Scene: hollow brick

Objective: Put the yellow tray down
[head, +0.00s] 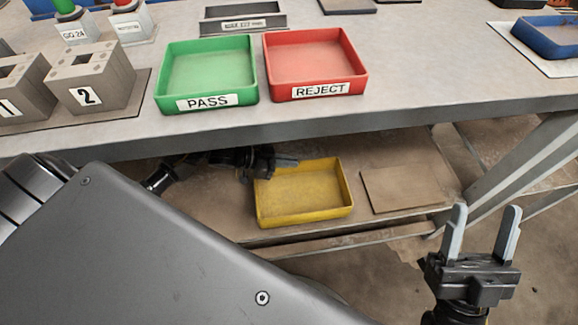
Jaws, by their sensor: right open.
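The yellow tray (305,215) is on or just above the lower shelf under the bench; I cannot tell whether its base is touching the shelf. It looks empty. My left gripper (287,161) is at the tray's back left rim, with its fingers pointing right. Its grip on the rim is too small and dark to make out. My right gripper (482,232) is open and empty, fingers up, to the right of the tray and in front of the bench.
A flat brown board (408,188) lies on the lower shelf (385,150) right of the tray. The bench top (420,75) above carries a green PASS tray (208,100), a red REJECT tray (316,90) and grey hollow bricks (92,80). A slanted bench leg (520,160) stands at right.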

